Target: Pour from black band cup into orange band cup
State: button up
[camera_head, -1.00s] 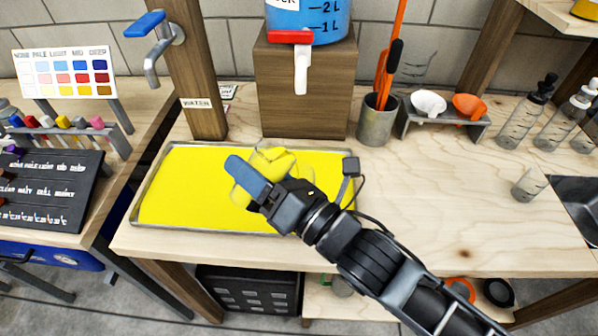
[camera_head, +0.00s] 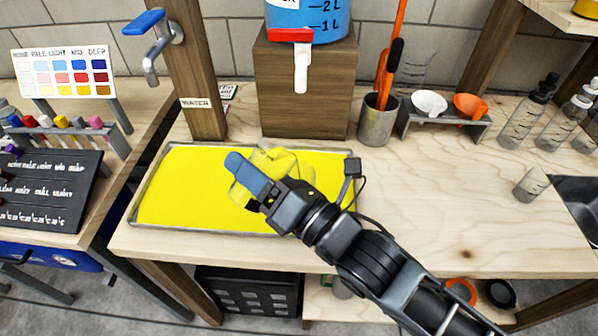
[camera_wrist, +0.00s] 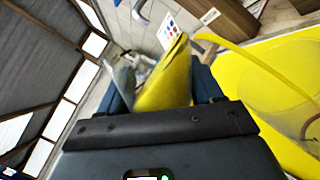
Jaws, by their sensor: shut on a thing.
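My gripper (camera_head: 254,184) is shut on a clear cup of yellow liquid (camera_wrist: 165,82) above the left part of the workbench. The held cup is strongly tilted, and a yellow stream (camera_wrist: 235,52) runs from its rim to the right in the wrist view. A second clear cup (camera_wrist: 283,88) shows there as a large faint outline over the yellow tray. In the head view, the yellow liquid (camera_head: 275,160) shows just behind my blue finger. My gripper partly hides both cups there, and I cannot make out their band colours. I cannot tell how much liquid lands in the second cup.
A shallow tray with a yellow surface (camera_head: 180,190) lies under my gripper. A wooden block (camera_head: 305,95) with a blue water tank (camera_head: 310,20) and its white spout stands behind. A metal tool holder (camera_head: 378,122) stands to the right. The bench's right front is clear.

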jog(key=shift+f+m+t+b, duration=0.25)
jog(key=shift+m+t+b, duration=0.05)
jog(key=shift+m+b, duration=0.45)
dwell(0.9)
jog(key=shift+r+m+t+b, duration=0.3)
jog(key=shift+r+m, duration=0.2)
jog(key=shift+m, duration=0.65)
dwell(1.6)
